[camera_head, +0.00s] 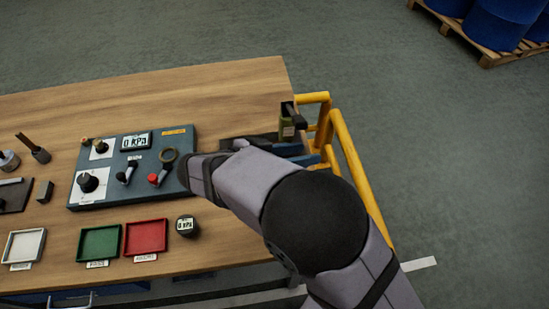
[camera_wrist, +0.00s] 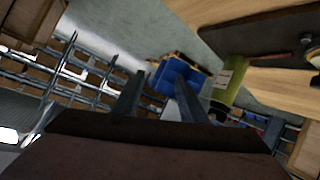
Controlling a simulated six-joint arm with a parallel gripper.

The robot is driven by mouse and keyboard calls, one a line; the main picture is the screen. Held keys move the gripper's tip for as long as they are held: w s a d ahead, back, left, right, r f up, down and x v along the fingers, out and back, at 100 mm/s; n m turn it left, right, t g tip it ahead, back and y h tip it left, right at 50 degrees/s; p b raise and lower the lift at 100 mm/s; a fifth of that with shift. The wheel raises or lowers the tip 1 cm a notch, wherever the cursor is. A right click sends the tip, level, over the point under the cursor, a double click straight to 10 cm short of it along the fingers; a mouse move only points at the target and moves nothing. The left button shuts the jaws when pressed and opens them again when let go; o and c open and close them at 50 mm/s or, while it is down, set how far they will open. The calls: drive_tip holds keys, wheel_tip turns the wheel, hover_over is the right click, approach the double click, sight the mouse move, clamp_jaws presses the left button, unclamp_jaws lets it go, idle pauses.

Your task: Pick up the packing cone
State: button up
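I cannot pick out the packing cone with certainty in either view. In the wrist view the two fingers of my gripper (camera_wrist: 158,98) stand apart, with a gap between them. A small pale grey shape (camera_wrist: 170,108) shows between them, too dark and small to name. A green bottle-like container (camera_wrist: 228,78) with a pale label is just right of the fingers; I cannot tell whether it touches.
The wooden table (camera_head: 190,90) holds a gauge panel (camera_head: 180,139), a green tray (camera_head: 100,243), a red tray (camera_head: 146,237), a white tray (camera_head: 24,247) and a round gauge (camera_head: 186,225). A yellow rail (camera_head: 350,155) borders the right end. The table's back left is clear.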

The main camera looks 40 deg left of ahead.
drive_tip(key=s+a+f+n+y+b, duration=0.1)
drive_tip(key=s+a+y+b, duration=0.1)
drive_tip(key=a, duration=0.3)
drive_tip(key=s+a+f+n+t+y+b, duration=0.1)
drive_tip(key=s+a+f+y+b, duration=0.1)
drive_tip(key=a, duration=0.4)
drive_tip(key=s+a+f+n+y+b, duration=0.1)
drive_tip(key=s+a+y+b, duration=0.1)
drive_tip(key=s+a, duration=0.2)
drive_tip(key=shift+s+a+f+t+y, duration=0.1)
drive_tip(key=shift+a+f+t+y, duration=0.1)
drive_tip(key=shift+a, duration=0.35)
drive_tip(key=shift+a+f+t+y, duration=0.1)
drive_tip(key=shift+a+f+t, duration=0.1)
drive_tip(key=shift+a, duration=0.35)
drive_tip(key=shift+w+f+p, duration=0.1)
drive_tip(key=shift+w+p, duration=0.25)
drive_tip(key=shift+w, duration=0.3)
drive_tip(key=shift+f+p+x, duration=0.15)
drive_tip(key=shift+p+x, duration=0.55)
drive_tip(key=shift+x, duration=0.85)
drive_tip(key=shift+f+p+x, duration=0.1)
drive_tip(key=shift+p+x, duration=0.6)
drive_tip(key=shift+x, duration=0.85)
drive_tip(key=shift+s, duration=0.15)
clamp_jaws()
